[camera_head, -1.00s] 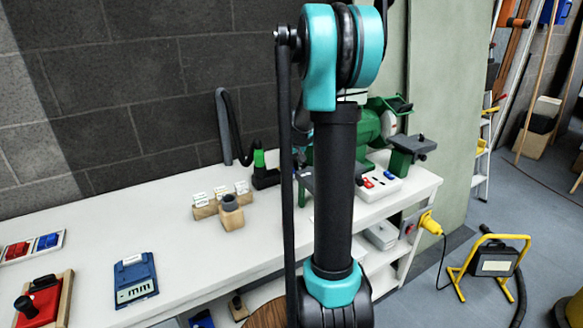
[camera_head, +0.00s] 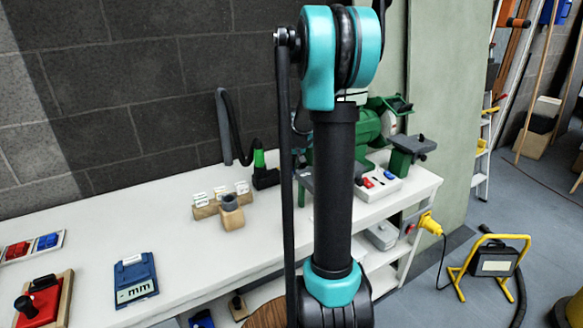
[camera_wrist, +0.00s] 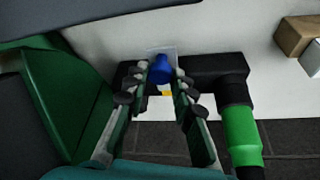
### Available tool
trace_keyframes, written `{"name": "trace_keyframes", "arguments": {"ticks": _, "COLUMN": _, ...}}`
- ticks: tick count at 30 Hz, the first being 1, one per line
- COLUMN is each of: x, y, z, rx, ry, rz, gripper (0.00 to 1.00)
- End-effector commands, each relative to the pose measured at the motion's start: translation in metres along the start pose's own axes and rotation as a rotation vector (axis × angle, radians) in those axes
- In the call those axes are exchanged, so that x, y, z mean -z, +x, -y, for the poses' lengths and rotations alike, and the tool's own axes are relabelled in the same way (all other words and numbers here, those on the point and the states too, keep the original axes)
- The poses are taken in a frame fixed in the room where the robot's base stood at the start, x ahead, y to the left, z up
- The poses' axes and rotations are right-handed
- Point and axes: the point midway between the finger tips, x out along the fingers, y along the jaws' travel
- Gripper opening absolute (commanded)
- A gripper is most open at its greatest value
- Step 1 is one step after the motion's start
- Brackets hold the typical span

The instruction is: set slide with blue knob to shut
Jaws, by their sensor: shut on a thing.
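The blue knob (camera_wrist: 160,71) sits between the two fingertips of my gripper (camera_wrist: 161,76) in the wrist view, and the gripper is shut on it. A pale grey slide plate (camera_wrist: 155,51) shows just behind the knob, at the black duct fitting (camera_wrist: 210,66). A small yellow mark (camera_wrist: 167,93) shows below the knob. How far the slide is pushed in is hard to tell. In the head view, the black fitting (camera_head: 266,180) stands on the bench beside a hose; the knob and my gripper are hidden behind my arm.
The hose's green cuff (camera_wrist: 242,132) is right of my gripper in the wrist view. A green machine body (camera_wrist: 75,95) is close on the left. In the head view, a green grinder (camera_head: 365,125) and a wooden block (camera_head: 231,215) stand on the white bench (camera_head: 200,255).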

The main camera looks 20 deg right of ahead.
Motion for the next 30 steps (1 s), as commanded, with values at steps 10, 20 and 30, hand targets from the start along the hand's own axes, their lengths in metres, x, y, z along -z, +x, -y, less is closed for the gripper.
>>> {"name": "trace_keyframes", "arguments": {"ticks": 10, "x": 0.026, "y": 0.010, "z": 0.011, "rx": 0.000, "ry": 0.000, "rz": 0.000, "gripper": 0.00}}
{"name": "trace_keyframes", "arguments": {"ticks": 20, "x": 0.044, "y": 0.017, "z": 0.019, "rx": 0.001, "ry": 0.000, "rz": -0.004, "gripper": 0.00}}
{"name": "trace_keyframes", "arguments": {"ticks": 30, "x": 0.043, "y": 0.017, "z": 0.019, "rx": 0.001, "ry": 0.000, "rz": -0.003, "gripper": 0.46}}
